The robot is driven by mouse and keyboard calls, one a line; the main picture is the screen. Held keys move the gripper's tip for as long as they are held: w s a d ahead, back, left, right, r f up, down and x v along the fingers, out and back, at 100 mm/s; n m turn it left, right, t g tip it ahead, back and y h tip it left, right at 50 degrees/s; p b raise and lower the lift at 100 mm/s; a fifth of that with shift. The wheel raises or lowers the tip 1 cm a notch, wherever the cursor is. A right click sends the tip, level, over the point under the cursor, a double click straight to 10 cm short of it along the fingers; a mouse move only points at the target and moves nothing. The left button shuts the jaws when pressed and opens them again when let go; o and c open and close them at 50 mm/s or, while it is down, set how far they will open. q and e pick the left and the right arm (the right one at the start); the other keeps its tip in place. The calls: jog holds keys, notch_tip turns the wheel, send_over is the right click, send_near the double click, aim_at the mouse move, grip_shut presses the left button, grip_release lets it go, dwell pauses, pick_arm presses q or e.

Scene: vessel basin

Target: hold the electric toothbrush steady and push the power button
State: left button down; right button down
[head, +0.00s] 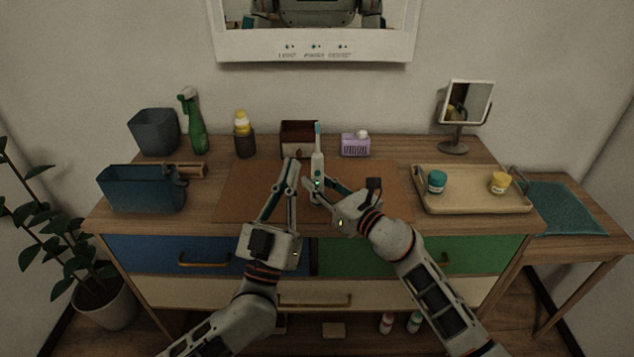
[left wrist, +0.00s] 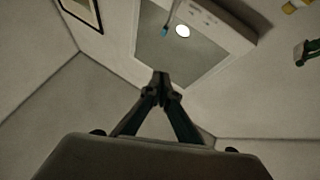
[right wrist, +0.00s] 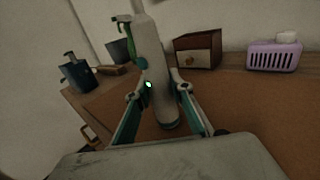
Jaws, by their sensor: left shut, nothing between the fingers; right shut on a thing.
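The electric toothbrush (head: 317,160) stands upright over the brown mat, with a white body and a blue-tipped head. My right gripper (head: 318,190) is shut on the lower part of the body. My left gripper (head: 291,165) is shut and empty, just left of the toothbrush; I cannot tell whether it touches. In the left wrist view its closed fingertips (left wrist: 160,78) show, with the blue brush tip (left wrist: 164,31) beyond them.
The brown mat (head: 238,190) covers the middle of the dresser top. Behind it are a small brown box (head: 293,139) and a purple container (head: 355,145). A tan tray (head: 470,203) with two jars lies at right, a blue bin (head: 140,190) at left.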

aim_at(318, 173)
pick_arm(q)
jog(key=s+d+f+m+g+h, duration=0.1)
jog(key=d+f+m+g+h, duration=0.45)
jog(key=f+m, duration=0.3)
jog(key=w, duration=0.8)
jog(key=shift+a+f+n, duration=0.3)
jog(key=shift+a+n, duration=0.15)
jog(key=shift+w+h, duration=0.25)
dwell(0.6)
jog(key=shift+w, duration=0.3)
jog(key=shift+w, duration=0.25)
dwell(0.5)
jog(key=shift+s, duration=0.75)
pick_arm(e)
jog(key=shift+f, duration=0.1)
